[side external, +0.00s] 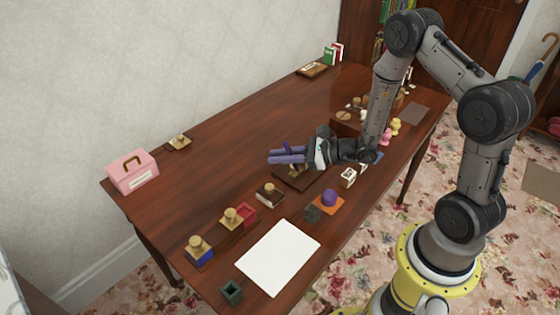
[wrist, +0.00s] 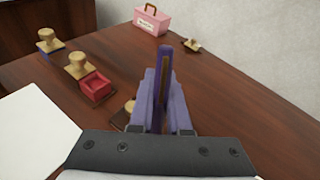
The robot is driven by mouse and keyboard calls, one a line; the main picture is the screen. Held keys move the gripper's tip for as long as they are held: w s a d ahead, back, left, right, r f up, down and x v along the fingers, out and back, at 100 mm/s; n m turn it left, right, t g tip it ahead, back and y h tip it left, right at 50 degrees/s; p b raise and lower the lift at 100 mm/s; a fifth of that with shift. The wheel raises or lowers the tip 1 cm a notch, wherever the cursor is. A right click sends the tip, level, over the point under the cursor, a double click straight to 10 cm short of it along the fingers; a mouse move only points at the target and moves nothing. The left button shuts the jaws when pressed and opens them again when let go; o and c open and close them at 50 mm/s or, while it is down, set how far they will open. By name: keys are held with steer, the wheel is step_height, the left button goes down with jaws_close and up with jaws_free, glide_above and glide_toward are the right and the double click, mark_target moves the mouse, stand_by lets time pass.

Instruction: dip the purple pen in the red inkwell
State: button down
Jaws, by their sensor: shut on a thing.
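My gripper (side external: 286,156) has purple-grey fingers, which also show in the wrist view (wrist: 164,105). It is shut on a slim purple pen (wrist: 164,75) with a brown strip along it. The pen stands up between the fingers in the wrist view; in the side view only a small purple part shows, and its lower end is hidden. A small red open-topped box, apparently the red inkwell (side external: 246,213), stands on the table to the lower left of my gripper, apart from it. It also shows left of the fingers in the wrist view (wrist: 97,86).
Wooden-knobbed stamps (side external: 231,217) stand beside the red box, with another near a blue box (side external: 201,257). White paper (side external: 278,257), a dark green box (side external: 232,292) and a purple ball (side external: 329,197) lie nearer the front. A pink case (side external: 132,172) stands at the far left edge.

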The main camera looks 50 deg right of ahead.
steer(key=w+a+r+n+g+y, duration=0.2)
steer(key=w+a+r+n+y, duration=0.15)
steer(key=a+y, duration=0.2)
steer(key=a+n+g+y, duration=0.1)
steer(key=a+g, duration=0.1)
steer(key=a, duration=0.1)
steer(key=s+a+f+n+g+y, duration=0.1)
steer(key=a+g+y, duration=0.1)
steer(key=a, duration=0.2)
steer(key=s+a+n+g+y, duration=0.1)
steer(key=a+n+g+y, duration=0.1)
steer(key=a, duration=0.1)
steer(key=shift+a+f+g, duration=0.25)
steer(key=shift+a+g, duration=0.15)
steer(key=shift+f, duration=2.85)
steer(key=shift+f, duration=0.55)
step_height(320, 180, up, 7)
steer(key=shift+d, duration=0.1)
